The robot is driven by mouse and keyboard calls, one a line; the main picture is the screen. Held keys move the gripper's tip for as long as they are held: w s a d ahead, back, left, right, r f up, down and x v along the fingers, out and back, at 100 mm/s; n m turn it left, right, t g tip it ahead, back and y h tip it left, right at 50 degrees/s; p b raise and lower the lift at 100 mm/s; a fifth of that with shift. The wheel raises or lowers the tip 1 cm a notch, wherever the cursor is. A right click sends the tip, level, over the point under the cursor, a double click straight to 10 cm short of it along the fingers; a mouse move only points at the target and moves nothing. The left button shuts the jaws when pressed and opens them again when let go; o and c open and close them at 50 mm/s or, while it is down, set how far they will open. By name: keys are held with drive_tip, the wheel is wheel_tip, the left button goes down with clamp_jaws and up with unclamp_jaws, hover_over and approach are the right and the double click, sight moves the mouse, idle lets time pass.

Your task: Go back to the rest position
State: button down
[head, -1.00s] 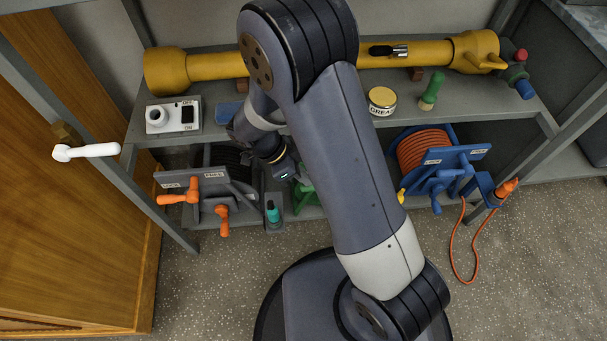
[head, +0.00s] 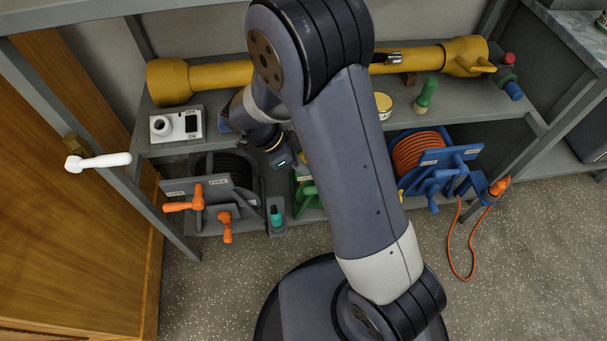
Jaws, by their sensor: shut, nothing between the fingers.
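My arm rises from the bottom of the head view and bends over in front of the shelf. My gripper (head: 300,163) is at the end of the wrist, just left of my big arm link and in front of the shelf's middle. It is shut and empty. Its fingertips are mostly hidden by my arm link.
A grey shelf (head: 515,103) bears a yellow shaft (head: 220,75), a white switch box (head: 176,124), a tin (head: 383,105) and a green-handled brush (head: 426,93). Below are a black reel (head: 225,170) and an orange hose reel (head: 418,152). A wooden door (head: 70,215) with a white handle (head: 100,161) stands left.

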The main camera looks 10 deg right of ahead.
drive_tip(key=a+f+p+v, duration=0.1)
drive_tip(key=v, duration=0.6)
drive_tip(key=shift+w+a+r, duration=0.2)
drive_tip(key=shift+a, duration=0.15)
drive_tip(key=b+x, duration=0.1)
drive_tip(key=x, duration=0.3)
drive_tip(key=b+x, duration=0.1)
drive_tip(key=x, duration=0.4)
drive_tip(key=d+b+x, duration=0.1)
drive_tip(key=x, duration=0.3)
drive_tip(key=shift+s+r+b, duration=0.15)
drive_tip(key=shift+s+b, duration=0.2)
drive_tip(key=shift+b, duration=0.05)
